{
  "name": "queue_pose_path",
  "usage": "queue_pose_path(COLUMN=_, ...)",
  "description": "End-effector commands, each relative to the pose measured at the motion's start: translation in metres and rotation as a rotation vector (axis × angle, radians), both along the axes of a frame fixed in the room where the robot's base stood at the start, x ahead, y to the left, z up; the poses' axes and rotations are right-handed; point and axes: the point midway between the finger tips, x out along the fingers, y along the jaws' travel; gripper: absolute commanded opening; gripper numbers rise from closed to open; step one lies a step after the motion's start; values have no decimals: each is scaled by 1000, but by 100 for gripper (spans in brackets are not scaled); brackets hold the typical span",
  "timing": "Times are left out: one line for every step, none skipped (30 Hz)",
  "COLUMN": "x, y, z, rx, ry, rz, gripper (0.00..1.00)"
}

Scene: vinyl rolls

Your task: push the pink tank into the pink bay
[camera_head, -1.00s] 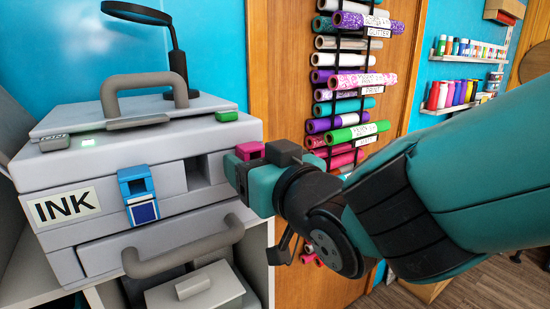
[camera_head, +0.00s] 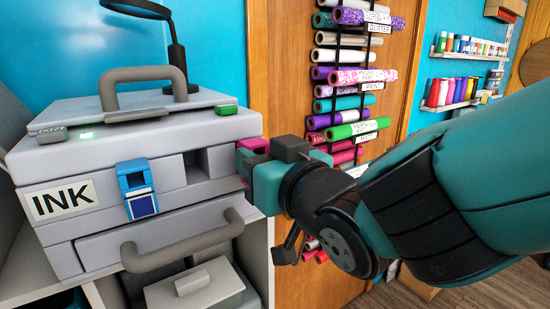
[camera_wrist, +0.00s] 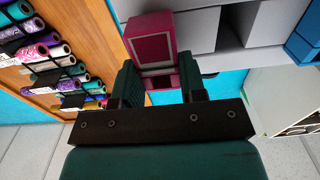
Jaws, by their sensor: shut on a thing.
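The pink tank (camera_wrist: 153,45) is held between the two teal fingers of my gripper (camera_wrist: 160,88) in the wrist view. In the head view a small part of the pink tank (camera_head: 253,146) shows above my gripper (camera_head: 262,180), at the right front edge of the grey ink printer (camera_head: 105,165). A dark open slot (camera_head: 196,166) shows in the printer's front, left of my gripper. No pink marking shows on that slot, and I cannot tell whether the tank touches the printer. The printer's front beside my gripper is partly hidden.
A blue tank (camera_head: 137,186) sits in the printer's front, left of the dark slot. A grey drawer handle (camera_head: 183,242) sticks out below. A rack of vinyl rolls (camera_head: 350,85) hangs on the wooden door behind my arm.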

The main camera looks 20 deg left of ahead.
Motion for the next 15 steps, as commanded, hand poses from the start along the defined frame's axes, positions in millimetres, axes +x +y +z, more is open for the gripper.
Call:
queue_pose_path(x=-2, y=-2, z=-1, rx=1, ry=-1, rz=0, gripper=15)
queue_pose_path(x=-3, y=-3, z=-1, rx=1, ry=-1, rz=1, gripper=15)
queue_pose_path(x=-4, y=-5, z=-1, rx=1, ry=-1, rz=1, gripper=15)
queue_pose_path(x=-6, y=-6, z=-1, rx=1, ry=0, rz=1, gripper=15)
queue_pose_path(x=-7, y=-7, z=-1, rx=1, ry=0, rz=1, gripper=15)
queue_pose_path(x=-8, y=-9, z=-2, rx=1, ry=0, rz=1, gripper=15)
queue_pose_path(x=-9, y=-10, z=-2, rx=1, ry=0, rz=1, gripper=15)
queue_pose_path(x=-10, y=-11, z=-1, rx=2, ry=-1, rz=1, gripper=15)
queue_pose_path(x=-11, y=-13, z=-1, rx=2, ry=-1, rz=1, gripper=15)
queue_pose_path(x=-13, y=-14, z=-1, rx=2, ry=-1, rz=1, gripper=15)
queue_pose_path(x=-14, y=-15, z=-1, rx=2, ry=-1, rz=1, gripper=15)
queue_pose_path(x=-15, y=-17, z=-1, rx=2, ry=-1, rz=1, gripper=15)
queue_pose_path(x=-16, y=-18, z=-1, rx=2, ry=-1, rz=1, gripper=15)
queue_pose_path(x=-17, y=-19, z=-1, rx=2, ry=-2, rz=1, gripper=15)
queue_pose_path(x=-18, y=-21, z=-1, rx=2, ry=-1, rz=1, gripper=15)
